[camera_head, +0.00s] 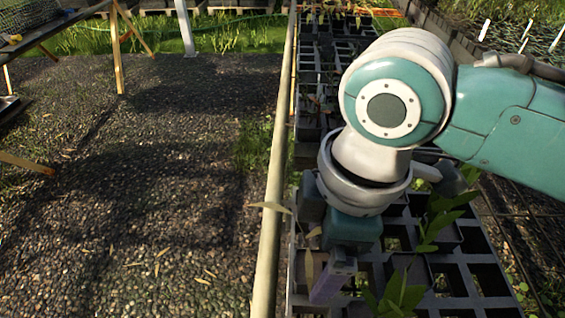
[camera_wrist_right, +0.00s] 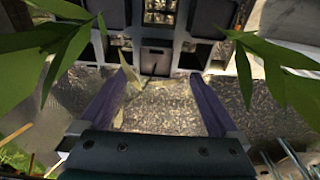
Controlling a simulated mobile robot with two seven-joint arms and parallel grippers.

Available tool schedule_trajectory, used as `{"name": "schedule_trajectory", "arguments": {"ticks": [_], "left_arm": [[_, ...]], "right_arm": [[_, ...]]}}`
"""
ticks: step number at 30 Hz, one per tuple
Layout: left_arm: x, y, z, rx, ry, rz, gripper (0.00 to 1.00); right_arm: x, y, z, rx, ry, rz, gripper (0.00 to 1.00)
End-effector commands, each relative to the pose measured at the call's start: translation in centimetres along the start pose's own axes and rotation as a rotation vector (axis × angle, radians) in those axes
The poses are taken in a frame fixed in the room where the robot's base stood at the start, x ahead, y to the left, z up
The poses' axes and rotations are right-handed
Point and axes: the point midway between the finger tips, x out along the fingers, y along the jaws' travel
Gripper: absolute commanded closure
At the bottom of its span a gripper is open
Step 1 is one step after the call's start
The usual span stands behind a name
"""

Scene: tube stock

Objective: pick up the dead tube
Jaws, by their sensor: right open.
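The dead tube shows by its withered tan leaves (camera_head: 309,266) at the left edge of the tray, beside my right gripper in the head view; its pot is mostly hidden there. In the right wrist view dry pale leaves (camera_wrist_right: 133,86) lie between the two purple fingers, by a dark square pot (camera_wrist_right: 155,58). My right gripper (camera_head: 332,280) points down over the tray's left side, and its fingers (camera_wrist_right: 160,77) are apart. I cannot tell whether either finger touches the pot. My left gripper is not in view.
The black grid tray (camera_head: 487,279) holds green-leaved tubes (camera_head: 397,292) close to the right of my gripper. Green leaves (camera_wrist_right: 262,60) also flank the fingers in the wrist view. A pale rail (camera_head: 275,190) runs along the tray's left side. Gravel ground (camera_head: 130,220) lies open beyond it.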

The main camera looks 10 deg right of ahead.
Motion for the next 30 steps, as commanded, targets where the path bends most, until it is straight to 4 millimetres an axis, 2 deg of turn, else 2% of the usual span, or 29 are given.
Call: {"name": "schedule_trajectory", "arguments": {"ticks": [10, 13, 20, 30], "left_arm": [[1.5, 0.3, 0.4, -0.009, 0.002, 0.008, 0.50], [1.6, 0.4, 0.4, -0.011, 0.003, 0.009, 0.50], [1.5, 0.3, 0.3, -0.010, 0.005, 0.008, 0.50], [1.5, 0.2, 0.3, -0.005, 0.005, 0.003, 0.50]], "right_arm": [[4.8, 0.4, 0.6, 0.000, -0.001, -0.001, 0.03], [5.5, 0.4, 0.6, -0.001, 0.000, 0.000, 0.03], [5.5, 0.4, 0.6, -0.001, 0.000, 0.001, 0.03], [5.4, 0.5, 0.6, 0.000, 0.000, 0.002, 0.41]]}}
